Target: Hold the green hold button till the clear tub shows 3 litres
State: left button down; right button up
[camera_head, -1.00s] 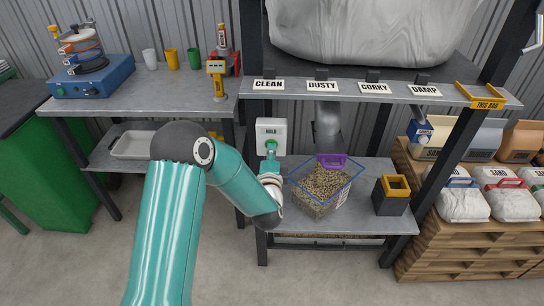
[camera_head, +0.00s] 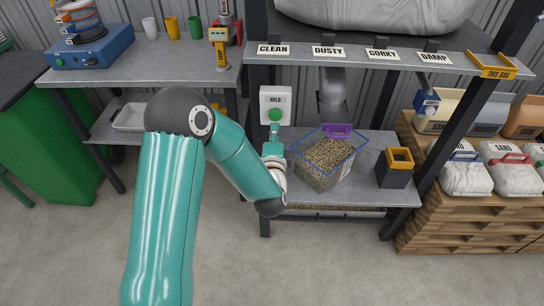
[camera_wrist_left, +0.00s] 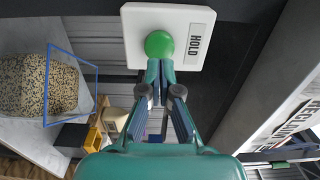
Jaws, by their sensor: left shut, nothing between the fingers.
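The green hold button (camera_head: 275,115) sits on a white plate marked HOLD (camera_head: 276,96) on the rack. It also shows in the left wrist view (camera_wrist_left: 159,43). My left gripper (camera_head: 275,129) is shut and empty just below the button. In the left wrist view its fingertips (camera_wrist_left: 160,64) are at the button's lower edge; I cannot tell whether they press it. The clear tub (camera_head: 322,176) with a blue rim and purple clip holds speckled grain, heaped in the middle. Its litre marks are too small to read. A grey spout (camera_head: 332,88) hangs above it. My right gripper is not in view.
The tub stands on a grey lower shelf (camera_head: 300,195). A dark box with a yellow rim (camera_head: 396,166) stands to its right. Signs reading CLEAN, DUSTY, CORKY and DAMP line the upper shelf edge (camera_head: 360,62). A blue device (camera_head: 92,48) is on the left bench.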

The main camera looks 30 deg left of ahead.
pick_arm(q)
jog(key=b+v, duration=0.1)
jog(key=v, duration=0.7)
jog(key=shift+s+d+f, duration=0.15)
jog(key=shift+s+d, duration=0.05)
dwell(0.7)
jog(key=s+d+f+n+g+h+p, duration=0.1)
jog(key=s+d+f+g+h+p, duration=0.2)
jog(key=f, duration=0.6)
jog(key=s+d+f+n+g+h+p, duration=0.1)
jog(key=d+f+n+g+h+p, duration=0.2)
jog(key=f, duration=0.5)
jog(key=s+d+f+n+g+h, duration=0.3)
jog(key=s+d+f+n+g, duration=0.1)
jog(key=s, duration=0.3)
jog(key=s+d+f+n+g+h, duration=0.4)
jog(key=s+d+n, duration=0.2)
jog(key=s+d, duration=0.1)
jog(key=shift+s+f+g, duration=0.2)
jog(key=shift+s+g, duration=0.2)
jog(key=shift+s, duration=0.2)
